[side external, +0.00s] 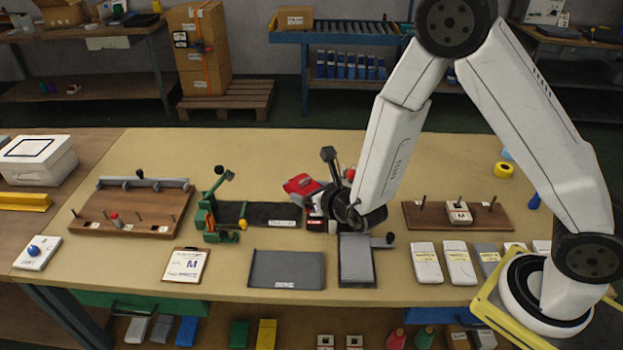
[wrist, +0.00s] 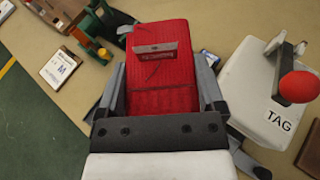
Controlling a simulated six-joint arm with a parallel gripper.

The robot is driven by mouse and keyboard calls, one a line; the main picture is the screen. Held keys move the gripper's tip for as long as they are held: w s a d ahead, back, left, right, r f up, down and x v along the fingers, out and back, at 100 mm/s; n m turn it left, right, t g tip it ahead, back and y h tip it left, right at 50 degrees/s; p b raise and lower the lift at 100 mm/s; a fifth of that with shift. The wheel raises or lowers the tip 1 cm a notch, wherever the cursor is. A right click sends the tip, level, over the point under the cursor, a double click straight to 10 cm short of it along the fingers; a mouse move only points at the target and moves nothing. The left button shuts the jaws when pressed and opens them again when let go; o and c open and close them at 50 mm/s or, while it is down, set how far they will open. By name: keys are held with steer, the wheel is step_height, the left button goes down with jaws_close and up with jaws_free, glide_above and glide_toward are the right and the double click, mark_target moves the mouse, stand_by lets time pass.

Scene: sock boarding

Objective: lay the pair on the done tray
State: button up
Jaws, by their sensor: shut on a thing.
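The red pair of socks (side external: 299,184) is folded flat and held in my gripper (side external: 316,201) above the middle of the bench. In the wrist view the pair (wrist: 162,98) lies between the two grey fingers of my gripper (wrist: 160,68), with a printed band near its far end. My gripper is shut on it. A dark flat tray (side external: 287,268) with a small white label at its front edge lies in front of my gripper. A dark mat or tray (side external: 262,214), also labelled, lies behind it and partly left. I cannot read either label, so I cannot tell which is the done tray.
A green press (side external: 219,212) stands left of the dark mat. A white block marked TAG (wrist: 262,95) with a red-knobbed lever (wrist: 299,87) is close on the right. A grey tray with a side lever (side external: 357,262) stands right of the front tray. A clipboard (side external: 186,266) lies left.

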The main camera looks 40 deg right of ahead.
steer(key=d+r+m+h, duration=0.1)
steer(key=d+r, duration=0.2)
steer(key=r, duration=0.5)
steer(key=d+r+m+h, duration=0.1)
steer(key=d+r, duration=0.2)
steer(key=r, duration=0.5)
steer(key=shift+r+g+h, duration=0.3)
steer(key=shift+r+g, duration=0.05)
steer(key=shift+g, duration=0.05)
steer(key=shift+s+f, duration=0.1)
steer(key=s+a+f, duration=0.1)
steer(key=a+f, duration=0.7)
steer(key=f, duration=0.3)
steer(key=s+a+f+m+h, duration=0.1)
steer(key=s+a+f, duration=0.1)
steer(key=a+f, duration=0.6)
step_height(320, 180, down, 4)
steer(key=shift+r+m, duration=0.1)
steer(key=shift+m, duration=0.2)
steer(key=shift+s+f, duration=0.1)
steer(key=shift+f, duration=0.1)
